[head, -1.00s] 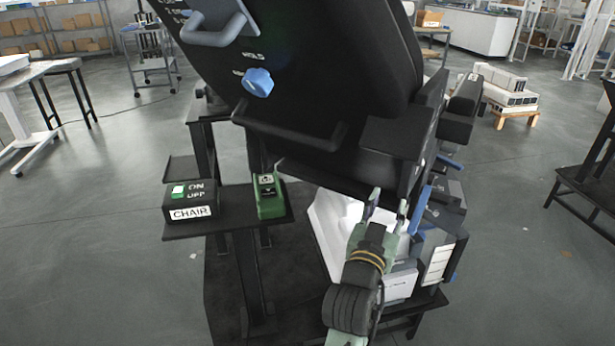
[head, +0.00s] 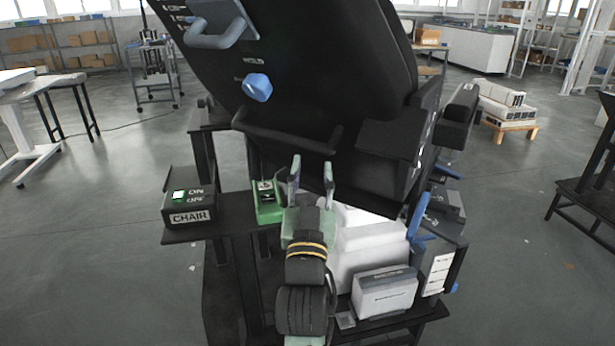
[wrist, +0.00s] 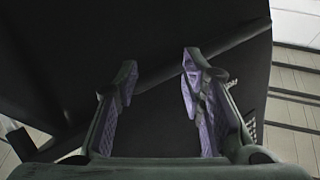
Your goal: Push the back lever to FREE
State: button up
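The black chair back (head: 330,60) leans over the middle of the head view. A blue knob (head: 258,87) sits on it below the word HOLD; the label to its left is unreadable. A grey handle (head: 217,32) is above left. Blue levers (head: 418,216) show at the chair's right side. I cannot tell which of these is the back lever. My gripper (head: 311,172) is open and empty, fingers up, below and right of the blue knob, near the chair's lower edge. In the wrist view, my open fingers (wrist: 158,78) face a dark surface crossed by a bar.
A black CHAIR switch box (head: 189,208) and a green box (head: 267,205) stand on the shelf left of my gripper. White and grey boxes (head: 384,292) sit low on the right. Open floor lies to the left and right.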

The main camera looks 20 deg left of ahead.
jog(key=shift+s+a+r+y, duration=0.25)
jog(key=shift+y, duration=0.05)
